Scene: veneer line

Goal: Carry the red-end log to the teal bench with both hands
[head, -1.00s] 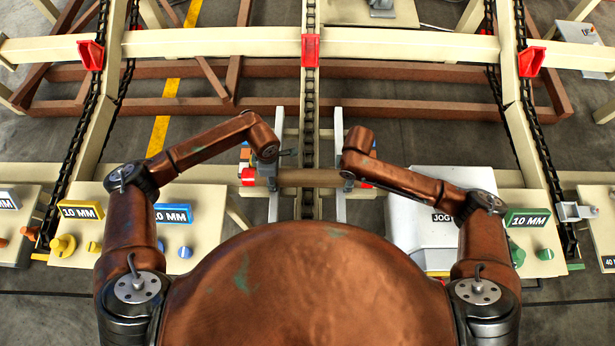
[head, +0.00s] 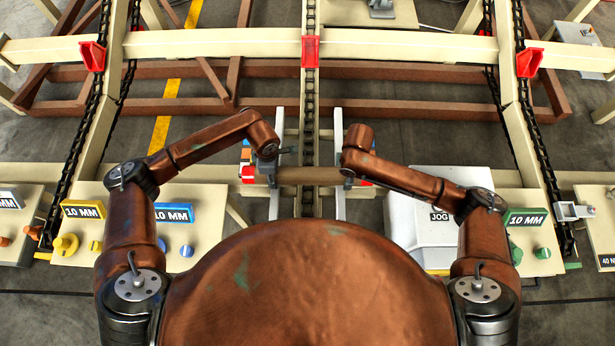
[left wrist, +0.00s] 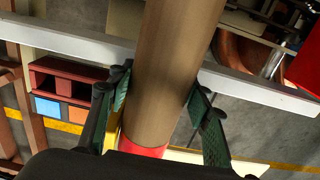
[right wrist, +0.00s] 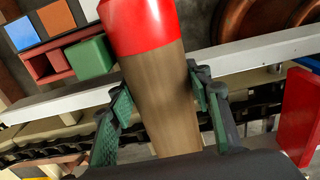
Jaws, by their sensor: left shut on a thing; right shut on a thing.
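The log (head: 310,176) is a brown cylinder with red ends, lying level across two grey rails in the head view. I cannot tell whether it touches them. My left gripper (head: 268,172) is shut around it near its left end. In the left wrist view the log (left wrist: 168,60) runs between the fingers, with a red end (left wrist: 143,150) at the bottom. My right gripper (head: 348,177) is shut around it near its right end. In the right wrist view the other red end (right wrist: 140,22) shows beyond the fingers. I cannot make out a teal bench.
Grey rails (head: 340,207) stand under the log, with a dark chain (head: 309,130) between them. A control panel with knobs (head: 206,215) is at left, and a pale box marked JOG (head: 405,222) is at right. Colored blocks (right wrist: 60,40) lie near the right end.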

